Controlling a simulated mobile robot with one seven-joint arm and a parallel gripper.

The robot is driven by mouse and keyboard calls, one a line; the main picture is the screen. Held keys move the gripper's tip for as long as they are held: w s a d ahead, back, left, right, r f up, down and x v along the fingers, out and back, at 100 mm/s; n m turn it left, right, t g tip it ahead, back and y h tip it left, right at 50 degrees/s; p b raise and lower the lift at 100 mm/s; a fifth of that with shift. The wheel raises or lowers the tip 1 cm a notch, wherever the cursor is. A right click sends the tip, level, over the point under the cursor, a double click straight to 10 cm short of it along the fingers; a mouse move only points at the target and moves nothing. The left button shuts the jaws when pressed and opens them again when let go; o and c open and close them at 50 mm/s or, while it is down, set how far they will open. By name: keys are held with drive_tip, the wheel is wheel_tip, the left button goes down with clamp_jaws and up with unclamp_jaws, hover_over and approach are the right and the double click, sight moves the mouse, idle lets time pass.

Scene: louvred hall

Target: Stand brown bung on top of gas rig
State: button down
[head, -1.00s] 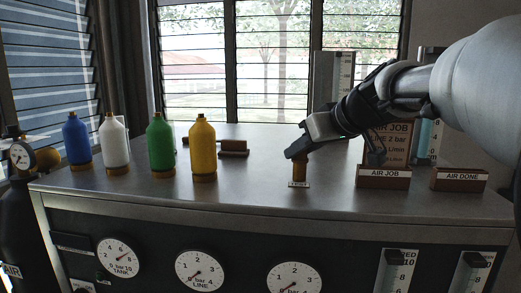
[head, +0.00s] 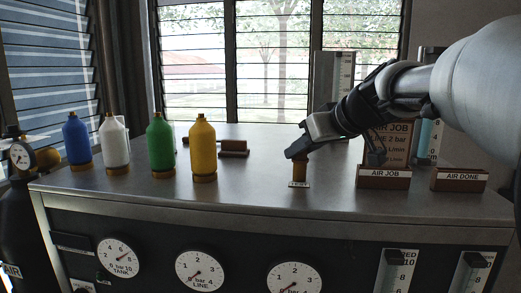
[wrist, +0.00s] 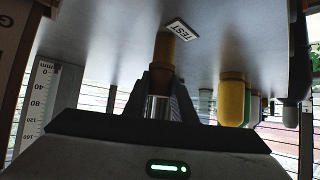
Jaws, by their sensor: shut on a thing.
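The gas rig (head: 252,190) is a dark cabinet with a bare metal top and dials on its front. My gripper (head: 297,153) is low over the front part of this top, right of the yellow bottle. It is shut on an upright brown cylinder, the brown bung (head: 299,170), whose lower part shows below the fingers. In the wrist view the bung (wrist: 165,48) reaches to the rig top by the TEST label, and a bright metal part (wrist: 158,108) lies between the fingers. I cannot tell whether the bung is seated in something there.
Blue (head: 77,140), white (head: 114,142), green (head: 160,142) and yellow (head: 203,147) bottles stand in brown collars to the left. A small brown block (head: 233,150) lies behind. AIR JOB (head: 384,175) and AIR DONE (head: 459,179) holders stand to the right.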

idle(0.3)
drive_tip(key=shift+r+p, duration=2.05)
drive_tip(key=shift+r, duration=1.55)
drive_tip(key=shift+w+d, duration=0.1)
